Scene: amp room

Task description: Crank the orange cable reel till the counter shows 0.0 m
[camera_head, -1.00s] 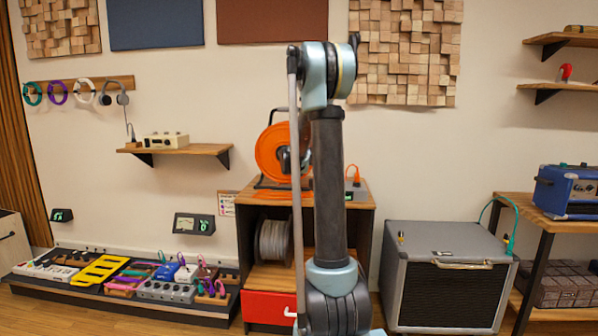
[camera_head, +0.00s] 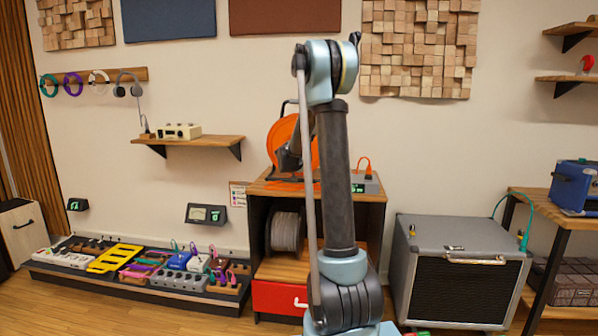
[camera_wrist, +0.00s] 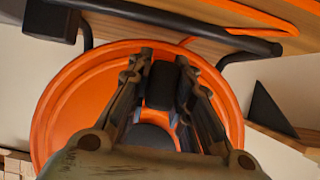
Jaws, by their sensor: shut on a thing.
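The orange cable reel (camera_head: 281,138) stands on top of the wooden cabinet, partly hidden behind my arm in the head view. In the wrist view the reel's orange disc (camera_wrist: 60,108) fills the middle, with its black frame bar (camera_wrist: 180,22) across the top. My gripper (camera_wrist: 162,85) is shut on the black crank handle (camera_wrist: 161,84) in front of the disc. In the head view my gripper is mostly hidden by my arm. A grey box with a small green display (camera_head: 364,186) stands right of the reel; its digits are too small to read.
The cabinet (camera_head: 374,197) holds a grey cable spool (camera_head: 286,232) and a red drawer (camera_head: 277,297). A grey amplifier (camera_head: 459,272) stands to the right. A pedalboard (camera_head: 140,283) lies on the floor to the left. A wall shelf (camera_head: 190,141) hangs at left.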

